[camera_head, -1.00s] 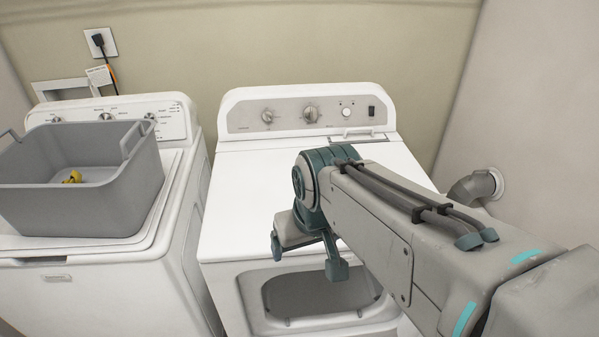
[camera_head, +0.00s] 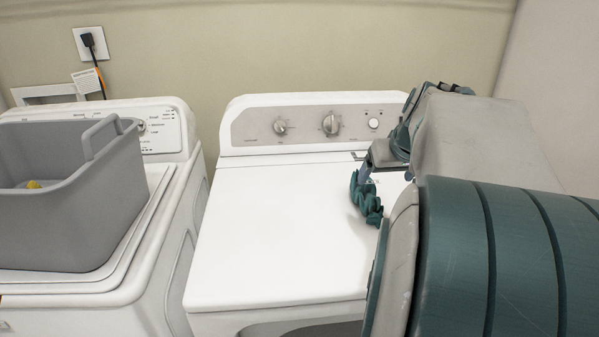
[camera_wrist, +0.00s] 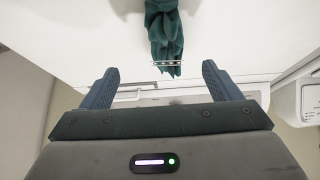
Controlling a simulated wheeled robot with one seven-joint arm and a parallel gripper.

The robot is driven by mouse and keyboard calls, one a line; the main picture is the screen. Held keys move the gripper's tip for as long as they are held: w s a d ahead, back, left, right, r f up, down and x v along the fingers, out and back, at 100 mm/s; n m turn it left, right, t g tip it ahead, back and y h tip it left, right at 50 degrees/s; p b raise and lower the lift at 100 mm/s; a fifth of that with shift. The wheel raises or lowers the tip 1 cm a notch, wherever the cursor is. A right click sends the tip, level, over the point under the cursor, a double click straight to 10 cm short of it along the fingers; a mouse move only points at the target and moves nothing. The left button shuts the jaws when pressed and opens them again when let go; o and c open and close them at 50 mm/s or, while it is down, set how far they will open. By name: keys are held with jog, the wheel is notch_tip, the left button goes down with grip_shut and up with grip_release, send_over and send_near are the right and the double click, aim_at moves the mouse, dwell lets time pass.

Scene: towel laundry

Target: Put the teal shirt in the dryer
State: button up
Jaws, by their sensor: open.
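The teal shirt (camera_head: 366,198) shows as a small crumpled bunch over the white top of the dryer (camera_head: 268,235), right of its middle. It also shows in the wrist view (camera_wrist: 164,35), at the top centre, running beyond the top edge. My gripper (camera_wrist: 158,84) is open, with its fingers on either side and the shirt ahead of the gap, not between them. In the head view, my gripper (camera_head: 378,160) is just above the shirt, partly hidden by my arm. Only the upper edge of the dryer's front opening (camera_head: 310,329) shows at the bottom.
A washer (camera_head: 110,292) stands left of the dryer. A grey basket (camera_head: 60,225) on it holds a small yellow item (camera_head: 34,184). The dryer's control panel (camera_head: 300,125) rises at the back against the wall. The left part of the dryer top is clear.

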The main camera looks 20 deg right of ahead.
aim_at(372, 188)
jog(key=x, duration=0.6)
jog(key=shift+a+f, duration=0.1)
jog(key=shift+w+a+b+x, duration=0.1)
jog(key=shift+a+x, duration=0.05)
jog(key=shift+x, duration=0.8)
jog(key=shift+w+a+b+x, duration=0.1)
jog(key=shift+a+x, duration=0.05)
jog(key=shift+x, duration=0.75)
jog(key=shift+w+a+b+x, duration=0.1)
jog(key=shift+x, duration=0.85)
jog(key=shift+s, duration=0.1)
jog(key=c, duration=1.2)
jog(key=shift+c, duration=0.6)
jog(key=shift+r, duration=0.25)
